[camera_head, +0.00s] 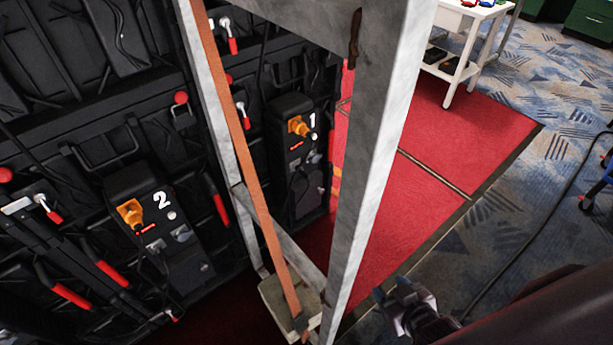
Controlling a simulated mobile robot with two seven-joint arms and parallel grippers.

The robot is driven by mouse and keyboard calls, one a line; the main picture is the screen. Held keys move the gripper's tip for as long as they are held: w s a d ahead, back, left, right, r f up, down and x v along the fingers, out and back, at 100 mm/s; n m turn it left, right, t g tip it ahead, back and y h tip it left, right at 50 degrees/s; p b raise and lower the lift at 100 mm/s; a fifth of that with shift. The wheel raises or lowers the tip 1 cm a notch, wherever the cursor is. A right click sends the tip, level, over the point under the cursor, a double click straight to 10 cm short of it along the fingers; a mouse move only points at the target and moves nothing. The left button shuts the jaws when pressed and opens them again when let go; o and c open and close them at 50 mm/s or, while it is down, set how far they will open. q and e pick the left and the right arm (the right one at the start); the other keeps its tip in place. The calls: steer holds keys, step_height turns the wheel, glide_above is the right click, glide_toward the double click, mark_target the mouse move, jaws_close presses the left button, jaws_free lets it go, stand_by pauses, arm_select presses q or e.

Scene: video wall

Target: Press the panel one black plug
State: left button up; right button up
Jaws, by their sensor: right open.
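Panel one, a black box (281,149) marked with a white 1, is on the video wall at upper centre. It carries an orange plug (297,126) near its top. A dark plug with a cable (304,182) seems to sit on its lower part, but it is small and dark against the box, so I cannot tell how far in it is. My right gripper (390,294) is low in the picture, right of the metal frame, open and empty. It is well apart from panel one, with the frame's post between them. My left gripper is out of view.
A grey metal frame (372,160) with an orange strap (250,165) stands before the wall, close to panel one. Panel two (150,240) is at left, among red-handled latches (68,294). Red mats (470,140) and blue carpet lie at right; a white table (460,60) stands behind.

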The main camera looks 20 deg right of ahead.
steer(key=shift+c, duration=0.5)
